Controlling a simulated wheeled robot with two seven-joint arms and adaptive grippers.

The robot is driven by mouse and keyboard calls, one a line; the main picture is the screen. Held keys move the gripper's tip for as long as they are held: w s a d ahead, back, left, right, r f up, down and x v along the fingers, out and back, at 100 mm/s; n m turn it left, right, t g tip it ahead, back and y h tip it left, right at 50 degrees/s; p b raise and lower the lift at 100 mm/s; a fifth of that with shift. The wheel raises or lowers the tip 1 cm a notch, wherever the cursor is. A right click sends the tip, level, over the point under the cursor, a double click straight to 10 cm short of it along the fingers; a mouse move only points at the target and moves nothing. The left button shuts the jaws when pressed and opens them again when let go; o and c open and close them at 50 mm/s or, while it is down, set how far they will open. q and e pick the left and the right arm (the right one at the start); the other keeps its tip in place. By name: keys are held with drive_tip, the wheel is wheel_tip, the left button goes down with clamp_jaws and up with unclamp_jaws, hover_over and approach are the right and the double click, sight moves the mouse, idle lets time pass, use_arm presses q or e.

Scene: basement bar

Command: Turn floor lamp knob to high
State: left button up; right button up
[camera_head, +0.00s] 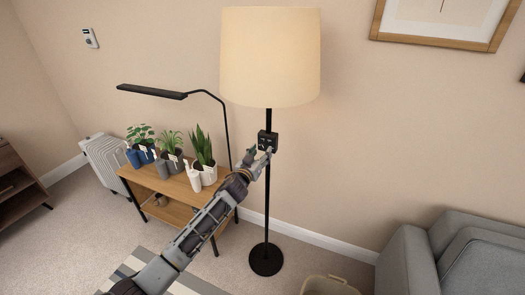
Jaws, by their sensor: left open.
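The floor lamp has a glowing cream shade (270,58), a thin black pole (267,205) and a round black base (266,259) on the carpet. A small black control box (268,141) sits on the pole below the shade. My left gripper (262,155) reaches up from the lower left. It is open, with its fingertips at the lower edge of the box. I cannot tell whether they touch it. The knob itself is too small to make out clearly and may be partly hidden by the fingers. My right gripper is not in view.
A wooden plant stand (150,180) with several potted plants and a black desk lamp (152,91) stands left of the pole. A grey sofa (450,258) is at the right and a basket (328,286) at the bottom. A framed picture (445,42) hangs above.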

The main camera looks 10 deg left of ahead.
sight(264, 147)
use_arm(q)
drive_tip(key=shift+w+d, duration=0.2)
drive_tip(key=shift+w, duration=0.8)
drive_tip(key=shift+c, duration=0.3)
drive_tip(key=c, duration=1)
